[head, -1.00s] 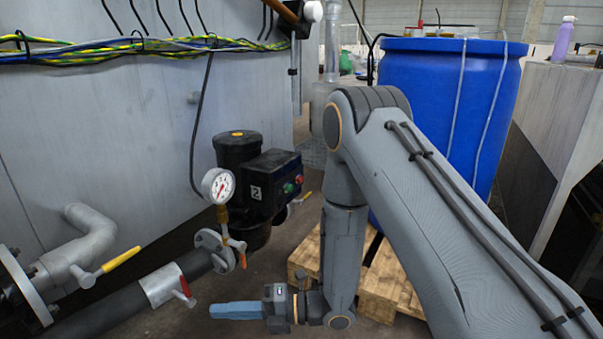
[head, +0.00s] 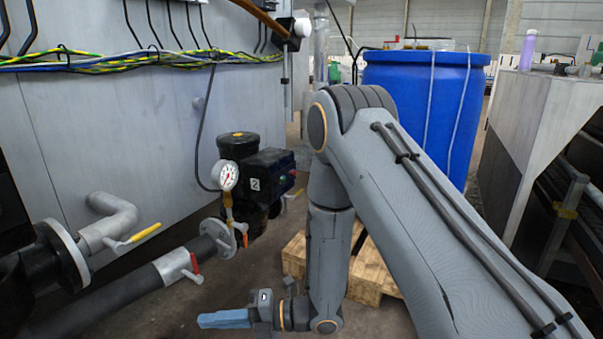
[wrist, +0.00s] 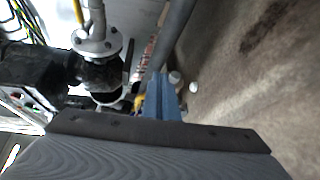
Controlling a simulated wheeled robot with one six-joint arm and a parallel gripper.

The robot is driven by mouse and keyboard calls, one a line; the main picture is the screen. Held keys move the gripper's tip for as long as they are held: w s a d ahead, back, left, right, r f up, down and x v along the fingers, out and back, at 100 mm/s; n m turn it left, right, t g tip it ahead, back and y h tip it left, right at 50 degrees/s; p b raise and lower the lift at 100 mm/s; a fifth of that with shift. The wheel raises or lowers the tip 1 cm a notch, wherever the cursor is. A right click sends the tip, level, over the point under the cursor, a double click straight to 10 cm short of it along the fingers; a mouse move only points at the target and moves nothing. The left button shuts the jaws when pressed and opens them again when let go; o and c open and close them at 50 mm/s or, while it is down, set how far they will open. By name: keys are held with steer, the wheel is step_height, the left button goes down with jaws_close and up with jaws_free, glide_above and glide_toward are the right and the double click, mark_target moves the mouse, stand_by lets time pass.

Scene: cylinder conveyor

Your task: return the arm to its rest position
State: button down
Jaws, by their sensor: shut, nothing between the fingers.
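My gripper (head: 222,319) has blue fingers and points left, low in the head view, in front of the pipes and above the floor. Its fingers are together with nothing between them. In the wrist view the blue fingers (wrist: 162,97) also show closed, with floor and pipework beyond them. My grey arm comes in from the lower right of the head view, bends at the top and hangs down to the wrist.
A black pump with a pressure gauge (head: 225,177) and a dark pipe with a red-handled valve (head: 193,266) lie left of my arm. A blue drum (head: 400,95) on a wooden pallet (head: 368,272) stands behind it. A grey hopper (head: 530,130) is at right. Floor is open below.

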steer(key=w+d+r+m+t+h, duration=0.2)
steer(key=w+r+m+t+h, duration=0.3)
steer(key=w+m+h, duration=0.3)
steer(key=d+r+m+t+h, duration=0.1)
steer(key=d+r+m+h, duration=0.25)
steer(key=d+m, duration=0.35)
steer(key=s+d+r+m+g+h, duration=0.1)
steer(key=s+d+r+m+g, duration=0.15)
steer(key=s+m, duration=0.45)
steer(key=s+d+r+m+g+h, duration=0.1)
steer(key=s+d+r+m, duration=0.3)
steer(key=s, duration=0.7)
steer(key=s+d+r+m+g+h, duration=0.25)
steer(key=s+m, duration=0.25)
steer(key=s, duration=0.4)
steer(key=d+r+m+p, duration=0.3)
steer(key=d+r+p, duration=0.7)
steer(key=r+p, duration=0.3)
steer(key=d+r+m+p, duration=0.3)
steer(key=d+r+p, duration=0.8)
steer(key=p, duration=0.8)
step_height(320, 180, up, 2)
steer(key=shift+d+r+h+p, duration=0.1)
steer(key=shift+d+h+p, duration=0.05)
steer(key=shift+h+p, duration=0.2)
